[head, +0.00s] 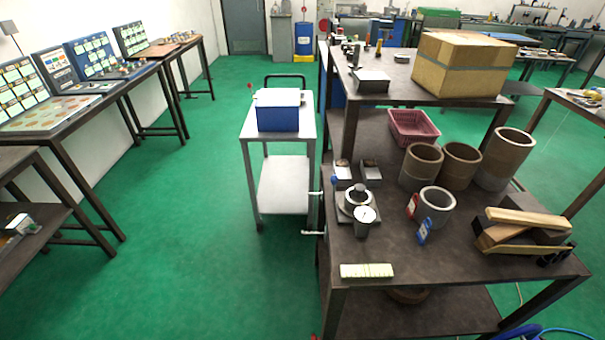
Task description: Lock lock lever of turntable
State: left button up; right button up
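A round grey turntable (357,199) with a dark centre stands on the dark workbench, near its left edge. A pale-faced round gauge or cup (365,218) stands close in front of it and hides part of its front. A small blue knob (334,181) shows at the turntable's back left; I cannot tell whether it belongs to the lock lever. The lock lever and its position cannot be made out at this size. Neither of my grippers is in view.
The workbench (450,262) also holds brown cylinders (461,163), a grey ring (437,205), stacked wooden and dark blocks (525,228) and a pale strip (367,271). Thin rods (312,232) stick out past its left edge. A cart (284,185) stands behind left; green floor is clear left.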

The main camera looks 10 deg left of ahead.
aim_at(334, 179)
jog(key=i+j, duration=0.15)
jog(key=j, duration=0.25)
jog(key=i+j+z, duration=0.1)
jog(key=j, duration=0.3)
jog(key=i+j, duration=0.2)
jog(key=j, duration=0.15)
jog(key=i+j, duration=0.15)
jog(key=j, duration=0.25)
jog(key=i+j+z, duration=0.1)
jog(key=j, duration=0.3)
jog(key=i+j, duration=0.15)
jog(key=j, duration=0.3)
jog(key=i+j+z, duration=0.1)
jog(key=j, duration=0.3)
